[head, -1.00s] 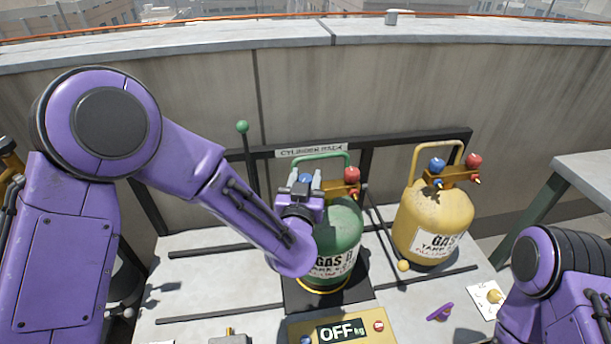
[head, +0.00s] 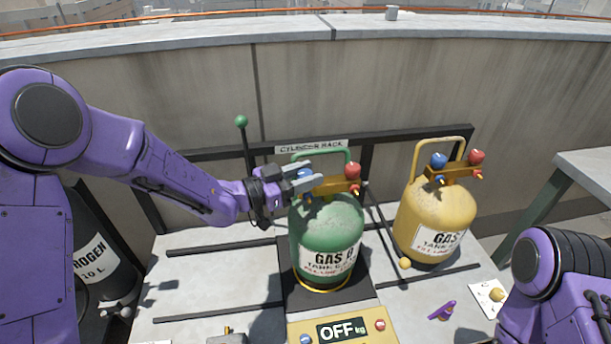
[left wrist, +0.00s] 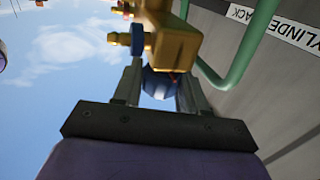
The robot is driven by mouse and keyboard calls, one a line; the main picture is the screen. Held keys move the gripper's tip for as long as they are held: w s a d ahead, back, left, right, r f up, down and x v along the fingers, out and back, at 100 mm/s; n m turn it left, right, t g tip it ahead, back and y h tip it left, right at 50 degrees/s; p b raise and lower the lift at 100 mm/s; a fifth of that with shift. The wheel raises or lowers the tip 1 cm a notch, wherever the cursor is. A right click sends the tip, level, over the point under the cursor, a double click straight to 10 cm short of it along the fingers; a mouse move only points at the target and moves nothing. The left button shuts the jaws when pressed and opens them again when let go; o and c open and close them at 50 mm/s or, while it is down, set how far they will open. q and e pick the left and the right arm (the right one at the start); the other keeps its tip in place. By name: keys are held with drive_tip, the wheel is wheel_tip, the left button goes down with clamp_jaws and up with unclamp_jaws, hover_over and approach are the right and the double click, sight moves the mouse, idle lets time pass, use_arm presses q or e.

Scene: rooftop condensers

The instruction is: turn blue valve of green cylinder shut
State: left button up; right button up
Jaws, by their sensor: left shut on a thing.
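The green cylinder (head: 328,232) stands upright on the dark pad of a scale. Its brass manifold (head: 328,186) carries a red valve (head: 352,171) on the right and a blue valve (head: 304,173) on the left. My left gripper (head: 308,179) reaches in from the left, level with the manifold. In the left wrist view, its two fingers (left wrist: 160,88) are closed around the blue valve knob (left wrist: 159,84), below the brass block (left wrist: 172,35). The fingers partly hide the knob in the head view. My right gripper is out of view; only my right arm shows.
A yellow cylinder (head: 433,222) with its own blue and red valves stands to the right. A dark rack bar (head: 230,150) runs behind. The scale's display (head: 343,330) reads OFF. A purple piece (head: 442,310) lies front right. A dark nitrogen cylinder (head: 92,250) stands left.

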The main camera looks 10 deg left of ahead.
use_arm(q)
drive_tip(key=m+g+h, duration=0.2)
drive_tip(key=m+g, duration=0.1)
drive_tip(key=g, duration=0.1)
drive_tip(key=shift+w+h, duration=0.1)
drive_tip(key=shift+h, duration=0.2)
drive_tip(key=shift+m+g+h+b, duration=0.55)
drive_tip(key=shift+m+g, duration=0.25)
drive_tip(key=shift+g, duration=0.3)
drive_tip(key=m+g+b, duration=0.2)
drive_tip(key=m+g, duration=0.1)
drive_tip(key=g, duration=0.2)
drive_tip(key=shift+h, duration=0.35)
drive_tip(key=shift+m+g, duration=0.5)
drive_tip(key=shift+g, duration=0.1)
drive_tip(key=shift+r+g+b, duration=0.15)
drive_tip(key=shift+g+b, duration=0.15)
drive_tip(key=o, duration=1)
drive_tip(key=shift+c, duration=0.2)
drive_tip(key=a+b, duration=0.1)
drive_tip(key=a, duration=0.9)
drive_tip(key=shift+w+a, duration=0.25)
